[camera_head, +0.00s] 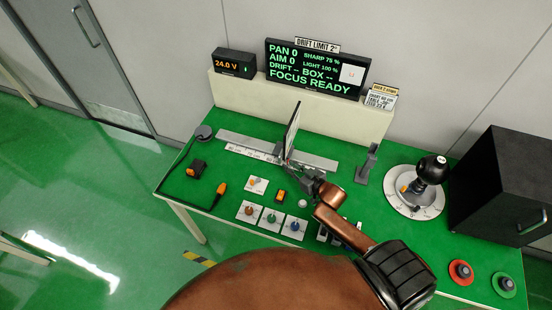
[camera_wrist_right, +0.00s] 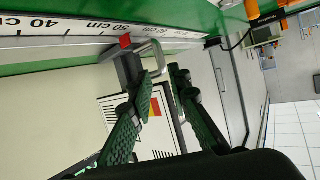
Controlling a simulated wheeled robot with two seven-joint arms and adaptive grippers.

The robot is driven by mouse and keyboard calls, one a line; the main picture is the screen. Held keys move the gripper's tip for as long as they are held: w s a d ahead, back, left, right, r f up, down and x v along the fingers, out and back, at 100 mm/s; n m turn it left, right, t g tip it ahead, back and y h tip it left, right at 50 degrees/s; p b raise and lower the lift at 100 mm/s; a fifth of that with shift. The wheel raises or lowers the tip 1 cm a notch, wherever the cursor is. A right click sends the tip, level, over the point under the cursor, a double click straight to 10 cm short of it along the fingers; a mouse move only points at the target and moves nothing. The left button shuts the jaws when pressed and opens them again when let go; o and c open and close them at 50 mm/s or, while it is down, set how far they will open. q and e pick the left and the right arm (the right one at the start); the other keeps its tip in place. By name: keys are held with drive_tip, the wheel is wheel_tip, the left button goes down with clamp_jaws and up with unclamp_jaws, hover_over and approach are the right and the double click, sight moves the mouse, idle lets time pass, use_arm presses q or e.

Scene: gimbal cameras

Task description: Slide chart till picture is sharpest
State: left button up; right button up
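The chart (camera_head: 292,130) is a thin upright panel, seen nearly edge-on, standing on a pale scale rail (camera_head: 322,163). In the right wrist view the chart (camera_wrist_right: 112,103) shows black stripes and a red and yellow patch. Its red pointer (camera_wrist_right: 125,41) is close to the 50 cm mark. A metal loop handle (camera_wrist_right: 157,52) sits by the chart's foot. My right gripper (camera_head: 311,175) is at the chart's lower right side. In the wrist view its fingers (camera_wrist_right: 161,84) are apart, with the handle by their tips. My left gripper is out of view.
The screen (camera_head: 318,68) reads SHARP 75 %, LIGHT 100 %, FOCUS READY. A grey post (camera_head: 368,165) stands right of the rail. Several knobs (camera_head: 270,217) lie in front.

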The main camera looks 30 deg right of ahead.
sight(280, 161)
drive_tip(key=x, duration=0.8)
drive_tip(key=shift+w+a+f, duration=0.1)
drive_tip(key=shift+a+f, duration=0.05)
clamp_jaws()
idle(0.4)
